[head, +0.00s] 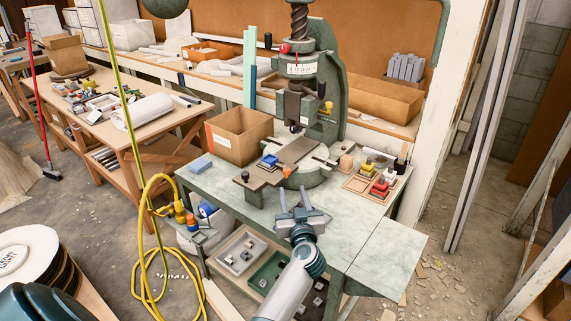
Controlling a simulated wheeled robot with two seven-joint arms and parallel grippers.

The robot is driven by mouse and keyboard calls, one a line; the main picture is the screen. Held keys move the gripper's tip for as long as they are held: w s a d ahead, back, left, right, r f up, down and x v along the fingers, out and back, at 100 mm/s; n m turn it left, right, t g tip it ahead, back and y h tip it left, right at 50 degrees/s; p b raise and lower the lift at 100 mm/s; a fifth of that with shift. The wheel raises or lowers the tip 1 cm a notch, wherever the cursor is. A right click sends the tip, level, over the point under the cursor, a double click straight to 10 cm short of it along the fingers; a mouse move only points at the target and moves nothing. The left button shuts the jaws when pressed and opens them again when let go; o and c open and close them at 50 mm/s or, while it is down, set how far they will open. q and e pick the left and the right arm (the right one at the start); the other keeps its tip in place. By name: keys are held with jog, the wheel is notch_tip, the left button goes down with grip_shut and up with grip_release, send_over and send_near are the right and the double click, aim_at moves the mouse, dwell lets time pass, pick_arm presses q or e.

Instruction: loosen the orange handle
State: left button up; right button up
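A green fly press (335,70) stands on a pale green metal table (225,190). A small orange handle (287,171) sits at the front edge of the press's bed plate (298,150). My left gripper (294,192) is in front of it and a little lower in the picture, over the table. Its two fingers point toward the press and stand apart with nothing between them. A gap shows between the fingertips and the orange handle. My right gripper is not in view.
A cardboard box (238,138) and a blue block (200,164) stand left of the press. A wooden tray (371,184) with red and yellow pieces lies to the right. The table's front right (380,250) is clear. A yellow hose (140,245) hangs at the left.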

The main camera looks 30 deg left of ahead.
aim_at(282, 169)
pick_arm(q)
jog(key=x, duration=1.7)
jog(key=shift+s+a+b, duration=0.1)
jog(key=shift+b, duration=0.25)
grip_shut()
